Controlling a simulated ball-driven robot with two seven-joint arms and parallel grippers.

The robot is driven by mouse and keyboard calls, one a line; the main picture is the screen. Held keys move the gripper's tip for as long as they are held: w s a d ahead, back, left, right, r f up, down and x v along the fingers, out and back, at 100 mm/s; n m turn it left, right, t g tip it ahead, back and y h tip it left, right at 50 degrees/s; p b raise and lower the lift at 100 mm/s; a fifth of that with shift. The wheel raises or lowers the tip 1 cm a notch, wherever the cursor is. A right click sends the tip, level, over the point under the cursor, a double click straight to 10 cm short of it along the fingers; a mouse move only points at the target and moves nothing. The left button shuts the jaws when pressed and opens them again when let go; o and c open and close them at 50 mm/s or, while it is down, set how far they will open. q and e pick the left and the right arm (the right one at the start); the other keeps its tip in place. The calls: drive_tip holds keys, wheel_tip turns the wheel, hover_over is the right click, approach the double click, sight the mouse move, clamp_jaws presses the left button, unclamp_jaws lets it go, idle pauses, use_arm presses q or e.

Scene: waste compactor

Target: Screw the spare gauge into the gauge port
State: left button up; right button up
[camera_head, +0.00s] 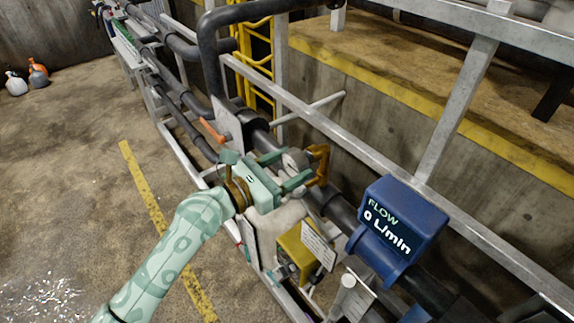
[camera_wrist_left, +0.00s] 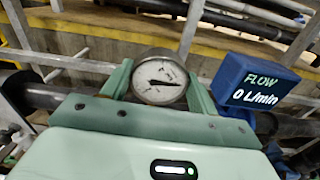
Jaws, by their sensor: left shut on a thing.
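My left gripper (camera_head: 296,168) reaches in from the lower left over the pipe run. Its two green fingers are shut on the spare gauge (camera_head: 293,159). In the left wrist view the gauge (camera_wrist_left: 159,77) sits between the fingers, its round white dial and dark needle facing the camera. A brass-coloured bracket-like part (camera_head: 320,165) shows just beyond the fingertips; I cannot tell what it belongs to. The gauge port is not clearly visible, and I cannot tell whether the gauge's stem touches anything. My right gripper is not in view.
A blue flow meter (camera_head: 398,225) reading 0 L/min stands to the right of the gripper. An orange lever (camera_head: 212,131) lies to the left. A yellow box (camera_head: 297,255) sits below. A grey rail (camera_head: 330,130) runs behind. Open floor lies at left.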

use_arm(q)
drive_tip(key=shift+o, duration=0.9)
drive_tip(key=shift+c, duration=0.4)
drive_tip(key=m+b, duration=0.1)
drive_tip(key=m, duration=0.3)
drive_tip(key=shift+m, duration=0.6)
drive_tip(key=m, duration=0.4)
drive_tip(key=shift+s+f+m+b, duration=0.1)
drive_tip(key=shift+m+b, duration=0.3)
